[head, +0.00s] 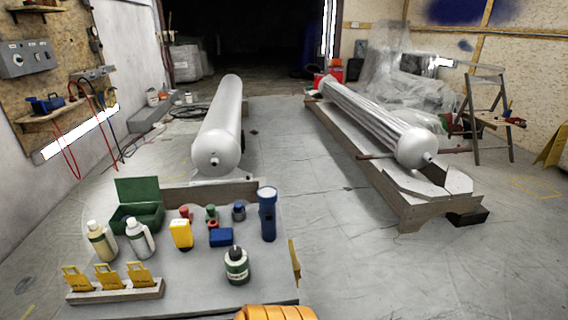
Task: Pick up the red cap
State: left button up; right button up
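A small red piece (184,211), which looks like the red cap, stands on the grey tabletop (205,279) behind a yellow box-shaped item (180,234). The yellow item hides part of its lower side. Just right of it is a small green-topped piece (210,212) with some red low on it. A small blue and grey piece (239,211) stands further right. Neither of my grippers is in view.
Yellow tags stand in a wooden rack (115,290) at front left. Floor right of the table is clear.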

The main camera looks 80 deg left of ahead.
aim_at(212, 224)
jog(key=i+u, duration=0.3)
jog(key=i, duration=0.15)
jog(key=i+l+u, duration=0.15)
jog(key=i+u, duration=0.15)
jog(key=i+l+u, duration=0.25)
jog(key=i, duration=0.25)
jog(key=i+j+u, duration=0.2)
jog(key=u, duration=0.25)
jog(key=i+j+u, duration=0.2)
jog(key=u, duration=0.3)
jog(key=i+u, duration=0.6)
jog(key=u, duration=0.35)
jog(key=i+l+u, duration=0.2)
jog(key=u, duration=0.25)
jog(key=i+l+u, duration=0.25)
jog(key=u, duration=0.25)
jog(key=i+l+u, duration=0.15)
jog(key=u, duration=0.25)
jog(key=i+l+u, duration=0.25)
jog(key=u, duration=0.15)
jog(key=i+l+u, duration=0.3)
jog(key=u, duration=0.15)
